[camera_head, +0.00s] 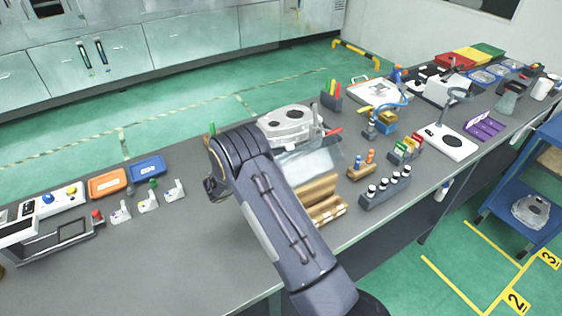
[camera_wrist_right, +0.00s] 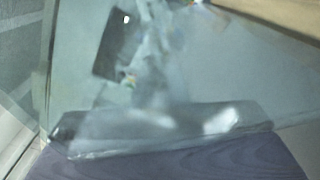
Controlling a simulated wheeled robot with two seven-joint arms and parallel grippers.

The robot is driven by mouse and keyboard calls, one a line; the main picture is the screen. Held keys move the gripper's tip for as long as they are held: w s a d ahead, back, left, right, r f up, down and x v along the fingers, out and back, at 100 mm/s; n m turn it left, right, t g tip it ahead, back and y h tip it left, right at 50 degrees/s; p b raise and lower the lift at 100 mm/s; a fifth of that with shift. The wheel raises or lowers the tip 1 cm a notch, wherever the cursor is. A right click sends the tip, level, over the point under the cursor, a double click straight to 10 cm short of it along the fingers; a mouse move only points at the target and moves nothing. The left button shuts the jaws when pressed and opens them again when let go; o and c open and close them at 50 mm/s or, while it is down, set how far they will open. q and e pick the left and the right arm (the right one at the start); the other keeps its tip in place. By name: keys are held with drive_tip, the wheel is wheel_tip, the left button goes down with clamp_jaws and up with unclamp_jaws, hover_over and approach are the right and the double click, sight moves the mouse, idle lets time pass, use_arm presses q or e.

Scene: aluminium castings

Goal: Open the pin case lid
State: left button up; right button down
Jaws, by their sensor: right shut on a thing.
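The pin case (camera_head: 328,207) lies on the grey bench, with a tan, brass-coloured inside showing and its left part hidden by my right arm. A clear, glassy pane that looks like its lid (camera_head: 312,160) stands up at the case's far side, so the case appears at least partly open. In the wrist view the clear lid (camera_wrist_right: 235,75) fills much of the picture, blurred. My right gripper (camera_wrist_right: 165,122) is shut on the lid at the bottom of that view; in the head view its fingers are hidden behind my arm. My left gripper is not in view.
A grey metal casting (camera_head: 290,122) stands just behind the lid. Orange (camera_head: 107,183) and blue (camera_head: 148,168) trays lie to the left.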

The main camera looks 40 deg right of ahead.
drive_tip(key=shift+f, duration=0.15)
drive_tip(key=shift+b, duration=0.4)
drive_tip(key=m+b, duration=0.1)
drive_tip(key=b, duration=0.1)
drive_tip(key=s+r+m+b, duration=0.1)
drive_tip(key=b, duration=0.1)
drive_tip(key=shift+a, duration=0.1)
drive_tip(key=shift+s+r+m+b, duration=0.1)
drive_tip(key=shift+r+m+b, duration=0.15)
drive_tip(key=shift+m+b, duration=0.15)
drive_tip(key=shift+s+r, duration=0.1)
drive_tip(key=shift+r, duration=0.25)
drive_tip(key=c, duration=1.5)
unclamp_jaws()
